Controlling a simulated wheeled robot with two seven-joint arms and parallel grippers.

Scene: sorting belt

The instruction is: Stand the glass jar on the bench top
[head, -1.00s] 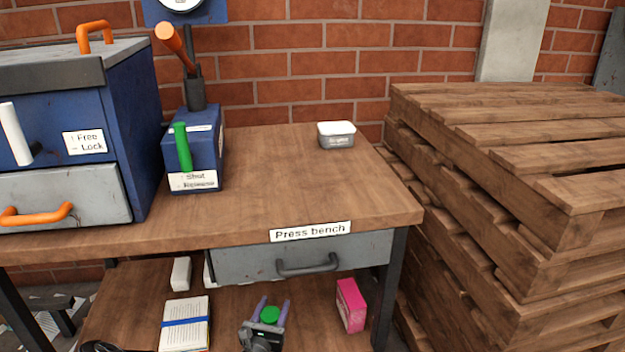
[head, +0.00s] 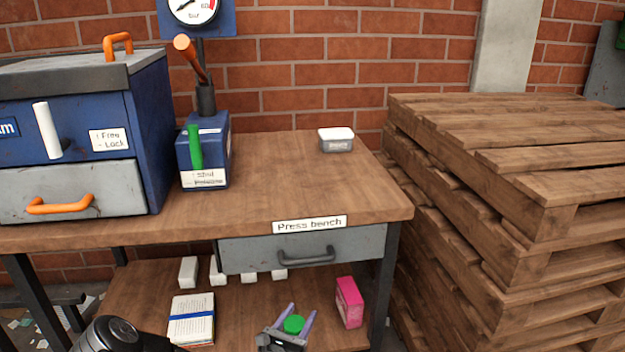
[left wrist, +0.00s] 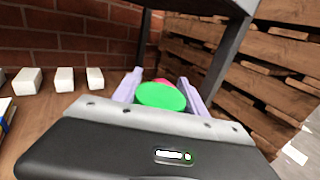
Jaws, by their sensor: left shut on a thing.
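My left gripper (head: 293,323) is at the bottom of the head view, over the lower shelf of the press bench. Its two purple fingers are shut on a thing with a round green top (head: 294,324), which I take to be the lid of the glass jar. The green top also shows between the fingers in the left wrist view (left wrist: 161,96); the jar's body is hidden below it. The wooden bench top (head: 270,185) is above and behind the gripper. My right gripper is not in view.
A small lidded tub (head: 336,140) stands at the back right of the bench top. The blue press (head: 204,150) and blue cabinet (head: 150,130) fill its left. A pink box (head: 349,302), a notebook (head: 191,318) and white blocks (head: 188,271) are on the shelf. Pallets (head: 500,200) stand right.

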